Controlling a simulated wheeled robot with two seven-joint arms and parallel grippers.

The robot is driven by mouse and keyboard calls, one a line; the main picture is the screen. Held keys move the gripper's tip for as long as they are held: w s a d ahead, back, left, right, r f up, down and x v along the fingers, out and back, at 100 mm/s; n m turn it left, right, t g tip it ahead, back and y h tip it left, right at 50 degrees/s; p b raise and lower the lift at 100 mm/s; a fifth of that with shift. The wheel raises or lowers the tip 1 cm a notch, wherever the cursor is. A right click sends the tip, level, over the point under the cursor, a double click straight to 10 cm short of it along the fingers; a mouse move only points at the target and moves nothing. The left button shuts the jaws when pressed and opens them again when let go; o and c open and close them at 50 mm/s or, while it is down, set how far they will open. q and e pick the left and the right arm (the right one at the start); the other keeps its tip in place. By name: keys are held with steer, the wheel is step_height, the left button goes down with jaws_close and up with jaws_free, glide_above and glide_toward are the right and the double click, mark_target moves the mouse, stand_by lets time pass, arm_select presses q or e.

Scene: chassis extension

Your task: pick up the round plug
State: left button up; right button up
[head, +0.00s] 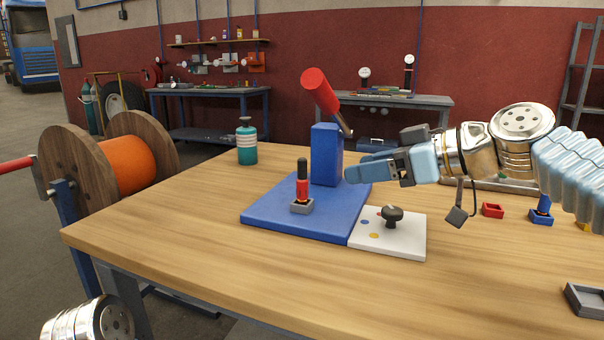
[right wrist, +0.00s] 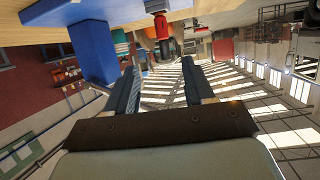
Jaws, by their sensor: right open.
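A dark round-topped knob (head: 392,215) stands on a white plate (head: 408,241) with coloured dots. A red upright piece with a black top (head: 302,182) stands in a small grey square holder (head: 301,207) on a blue base (head: 265,215). Which of the two is the round plug I cannot tell. My right gripper (head: 352,172) is open and empty, above the blue base near the blue post. In the right wrist view, its two fingers (right wrist: 157,85) are apart, and the red piece (right wrist: 160,28) appears beyond them, upside down. My left gripper is out of view.
A blue post (head: 327,155) with a tilted red cylinder (head: 320,91) rises from the base. A teal bottle (head: 246,142) stands behind. Small red (head: 492,210) and blue (head: 541,216) holders and a grey tray (head: 584,299) lie at right. The table's front is clear.

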mark_target(307, 174)
steer(key=p+x, duration=0.1)
steer(key=x, duration=0.6)
steer(key=shift+a, duration=0.25)
steer(key=shift+p+x, duration=0.75)
steer(key=shift+x, duration=2.05)
steer(key=shift+s+a+r, duration=0.1)
steer(key=shift+s, duration=0.05)
jaws_close()
steer(key=shift+r, duration=0.2)
